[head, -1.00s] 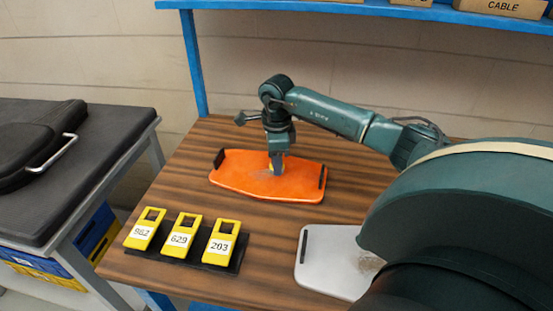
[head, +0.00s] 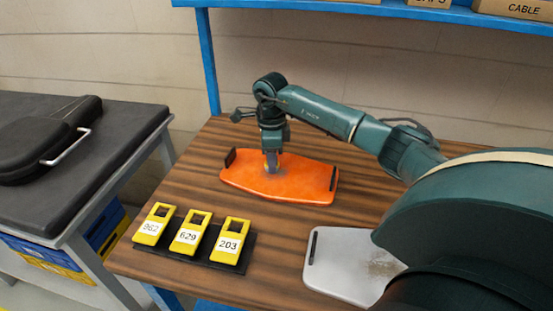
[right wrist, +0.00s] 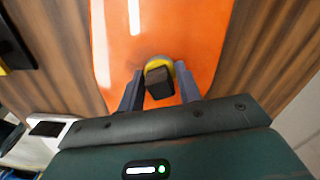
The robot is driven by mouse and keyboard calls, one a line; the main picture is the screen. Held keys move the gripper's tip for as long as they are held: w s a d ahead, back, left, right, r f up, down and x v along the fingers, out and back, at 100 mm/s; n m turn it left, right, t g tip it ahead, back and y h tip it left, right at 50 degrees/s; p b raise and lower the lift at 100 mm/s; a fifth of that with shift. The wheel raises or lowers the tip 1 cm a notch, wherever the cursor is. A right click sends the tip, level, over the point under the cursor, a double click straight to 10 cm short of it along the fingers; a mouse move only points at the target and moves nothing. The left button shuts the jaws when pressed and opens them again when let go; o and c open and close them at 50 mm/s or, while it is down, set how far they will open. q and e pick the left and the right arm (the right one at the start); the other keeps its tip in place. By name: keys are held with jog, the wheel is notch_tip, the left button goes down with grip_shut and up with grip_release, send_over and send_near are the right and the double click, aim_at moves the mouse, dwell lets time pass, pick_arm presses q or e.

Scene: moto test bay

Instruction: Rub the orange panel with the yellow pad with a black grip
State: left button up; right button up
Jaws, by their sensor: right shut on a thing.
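The orange panel (head: 300,182) lies on the wooden table, with a dark strip at each end. My right gripper (head: 271,166) points down over the panel's left-middle part. In the right wrist view, my right gripper (right wrist: 160,86) is shut on the black grip of the yellow pad (right wrist: 158,61). The pad is at the panel's surface; I cannot tell how firmly it touches. In the head view the pad is mostly hidden by the gripper. The panel also fills the upper middle of the right wrist view (right wrist: 200,30). My left gripper is not in view.
Several yellow numbered tags, one of them marked 203 (head: 229,241), stand on a black holder at the table's front left. A grey-white panel (head: 335,265) with a brownish smudge lies at the front, partly behind my arm. A black case (head: 40,145) rests on a dark bench at left.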

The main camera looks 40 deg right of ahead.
aim_at(260, 167)
jog(key=shift+w+a+f+b, duration=0.1)
jog(key=shift+w+a+b, duration=0.1)
jog(key=shift+w+a, duration=0.4)
jog(key=shift+w+a+f+b, duration=0.1)
jog(key=shift+w+a+b, duration=0.2)
jog(key=shift+w, duration=0.45)
jog(key=shift+r+p, duration=0.15)
jog(key=shift+p, duration=0.15)
